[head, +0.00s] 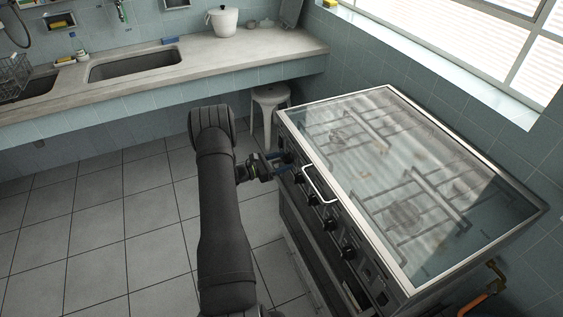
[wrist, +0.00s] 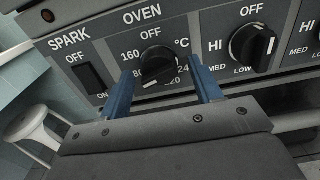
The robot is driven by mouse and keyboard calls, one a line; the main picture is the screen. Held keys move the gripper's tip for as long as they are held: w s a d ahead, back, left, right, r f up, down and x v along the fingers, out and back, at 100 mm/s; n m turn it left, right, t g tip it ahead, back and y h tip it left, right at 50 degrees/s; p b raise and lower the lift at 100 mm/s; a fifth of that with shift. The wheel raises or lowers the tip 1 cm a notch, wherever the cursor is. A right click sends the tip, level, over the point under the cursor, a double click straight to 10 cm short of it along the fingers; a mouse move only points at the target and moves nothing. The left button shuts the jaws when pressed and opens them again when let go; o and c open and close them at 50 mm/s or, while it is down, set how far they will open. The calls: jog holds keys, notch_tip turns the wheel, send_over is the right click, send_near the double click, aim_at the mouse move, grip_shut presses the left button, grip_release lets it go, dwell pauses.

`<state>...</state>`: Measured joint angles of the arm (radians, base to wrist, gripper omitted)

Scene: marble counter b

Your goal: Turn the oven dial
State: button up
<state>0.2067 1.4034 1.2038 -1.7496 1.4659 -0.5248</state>
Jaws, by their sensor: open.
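The oven dial (wrist: 158,66) is a black round knob on the stove's dark front panel, under the labels OVEN and OFF, with temperature marks around it. In the wrist view my gripper (wrist: 162,80) is open, with one blue finger on the left and one on the right of the dial. I cannot tell whether the fingers touch it. In the head view my gripper (head: 282,161) is at the far end of the stove's front panel and hides the dial.
A spark switch (wrist: 91,78) is left of the dial and a burner knob (wrist: 253,45) is right of it. The stove's glass lid (head: 385,165) is down, with a white handle (head: 320,186) at its front. A white stool (head: 268,98) stands beyond the stove. Tiled floor (head: 110,220) is clear.

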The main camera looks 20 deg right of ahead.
jog(key=shift+c, duration=0.5)
jog(key=c, duration=0.9)
jog(key=shift+m, duration=0.3)
jog(key=m, duration=1.5)
jog(key=shift+w, duration=0.1)
jog(key=m, duration=0.5)
jog(key=shift+r, duration=0.1)
jog(key=shift+m, duration=0.3)
